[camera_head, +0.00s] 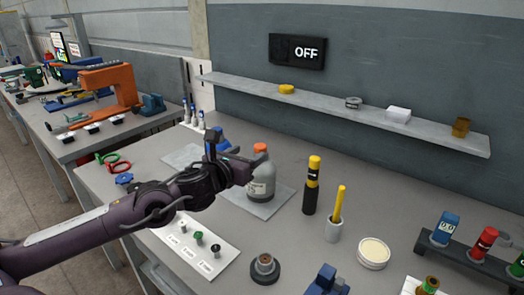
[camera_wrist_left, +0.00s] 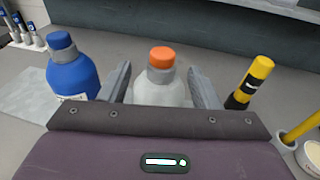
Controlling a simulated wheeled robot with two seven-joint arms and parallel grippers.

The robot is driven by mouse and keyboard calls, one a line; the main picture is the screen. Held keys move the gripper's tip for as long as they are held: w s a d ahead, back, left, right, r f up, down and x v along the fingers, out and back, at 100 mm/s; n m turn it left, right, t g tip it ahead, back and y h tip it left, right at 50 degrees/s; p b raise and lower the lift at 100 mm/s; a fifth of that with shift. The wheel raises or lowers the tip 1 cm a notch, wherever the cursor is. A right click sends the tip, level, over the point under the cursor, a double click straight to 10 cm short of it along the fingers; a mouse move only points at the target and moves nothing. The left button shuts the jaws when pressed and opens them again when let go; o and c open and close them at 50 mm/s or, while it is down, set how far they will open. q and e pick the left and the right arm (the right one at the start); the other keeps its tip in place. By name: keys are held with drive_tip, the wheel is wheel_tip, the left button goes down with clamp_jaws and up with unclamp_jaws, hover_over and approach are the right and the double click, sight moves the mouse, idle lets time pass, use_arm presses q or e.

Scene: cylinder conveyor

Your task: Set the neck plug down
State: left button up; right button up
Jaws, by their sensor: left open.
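A grey bottle with an orange plug or cap at its neck (camera_head: 262,150) stands upright on a grey mat (camera_head: 277,205) on the bench. My left gripper (camera_head: 240,165) is open at the bottle. In the left wrist view its two fingers (camera_wrist_left: 160,78) stand either side of the bottle's upper part, with gaps showing, and the orange top (camera_wrist_left: 162,57) sits between them. The bottle's lower part is hidden there by my gripper body. Small plugs (camera_head: 198,238) stand on a white labelled card (camera_head: 180,248). I cannot tell which piece is the neck plug. My right gripper is not in view.
A blue bottle (camera_wrist_left: 72,68) stands left of the grey one. A black and yellow cylinder (camera_head: 312,185) and a cup with a yellow stick (camera_head: 334,228) stand to its right. A dark ring-shaped fixture (camera_head: 265,268) is near the front. A shelf (camera_head: 330,105) runs along the wall.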

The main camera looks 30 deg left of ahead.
sight(257, 149)
use_arm(q)
drive_tip(key=shift+x, duration=0.85)
drive_tip(key=shift+w+d+b, duration=0.2)
drive_tip(key=shift+w+b, duration=0.1)
drive_tip(key=shift+w, duration=0.05)
drive_tip(key=shift+w+a+f, duration=0.1)
drive_tip(key=shift+w, duration=0.25)
drive_tip(key=shift+w+a, duration=0.35)
drive_tip(key=shift+w, duration=0.1)
drive_tip(key=shift+w+d+f, duration=0.15)
drive_tip(key=shift+w+d, duration=0.1)
drive_tip(key=shift+w, duration=0.35)
drive_tip(key=shift+c, duration=0.3)
drive_tip(key=c, duration=1.1)
drive_tip(key=shift+o, duration=0.2)
